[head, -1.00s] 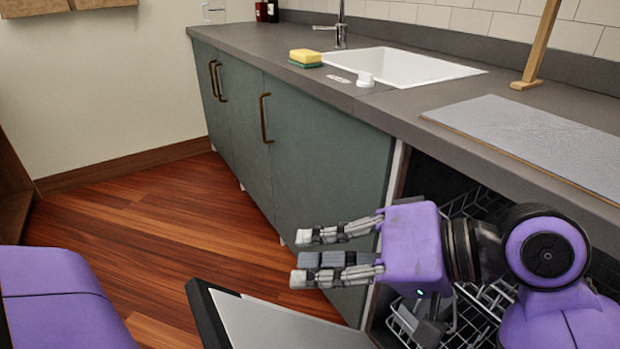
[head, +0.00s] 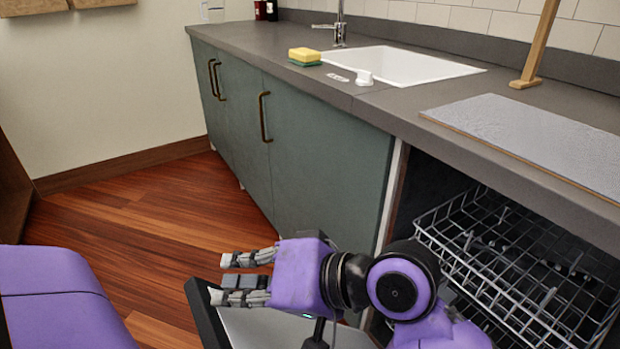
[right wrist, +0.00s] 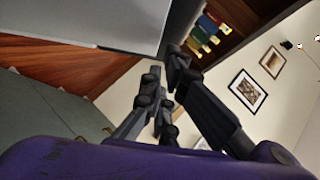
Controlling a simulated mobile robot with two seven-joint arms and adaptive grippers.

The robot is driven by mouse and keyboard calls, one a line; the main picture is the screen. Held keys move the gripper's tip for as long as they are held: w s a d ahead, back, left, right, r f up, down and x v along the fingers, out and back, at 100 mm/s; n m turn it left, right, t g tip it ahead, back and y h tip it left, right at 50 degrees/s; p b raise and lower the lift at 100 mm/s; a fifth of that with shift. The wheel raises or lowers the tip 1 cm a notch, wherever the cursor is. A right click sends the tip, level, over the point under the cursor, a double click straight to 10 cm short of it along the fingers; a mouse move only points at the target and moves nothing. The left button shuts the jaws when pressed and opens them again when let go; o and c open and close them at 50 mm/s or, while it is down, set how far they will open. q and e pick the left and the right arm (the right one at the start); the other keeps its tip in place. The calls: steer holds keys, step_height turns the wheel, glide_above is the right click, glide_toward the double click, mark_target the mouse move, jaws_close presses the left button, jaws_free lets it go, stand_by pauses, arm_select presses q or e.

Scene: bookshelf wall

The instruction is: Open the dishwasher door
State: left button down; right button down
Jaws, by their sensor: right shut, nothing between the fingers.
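The dishwasher door (head: 260,329) is folded down and open at the bottom of the head view, with a dark outer edge and a pale inner panel. It also shows as a grey panel in the right wrist view (right wrist: 100,22). The dishwasher's wire rack (head: 520,262) shows inside the open cavity under the counter. My right gripper (head: 226,280) is shut and empty, over the door's inner side near its far edge. It also shows in the right wrist view (right wrist: 168,85). I cannot tell whether it touches the door. My left gripper is not in view.
Green cabinets (head: 330,150) with brass handles stand left of the dishwasher. The grey counter (head: 390,103) above holds a sink (head: 405,67), a sponge (head: 304,56) and a grey board (head: 545,138). The wooden floor (head: 140,225) left of the door is clear.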

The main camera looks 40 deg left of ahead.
mark_target(209, 303)
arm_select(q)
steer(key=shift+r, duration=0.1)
arm_select(e)
steer(key=shift+h, duration=0.3)
steer(key=s+f, duration=0.1)
steer(key=s+a+f, duration=0.1)
steer(key=s, duration=0.1)
steer(key=shift+s+f, duration=0.2)
steer(key=shift+s, duration=0.1)
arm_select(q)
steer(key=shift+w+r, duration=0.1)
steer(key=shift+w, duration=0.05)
arm_select(e)
steer(key=shift+s+f, duration=0.1)
steer(key=shift+f, duration=0.05)
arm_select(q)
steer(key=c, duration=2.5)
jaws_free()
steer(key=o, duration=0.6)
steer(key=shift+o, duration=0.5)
arm_select(e)
steer(key=shift+w+a+r, duration=0.1)
steer(key=shift+w+r, duration=0.1)
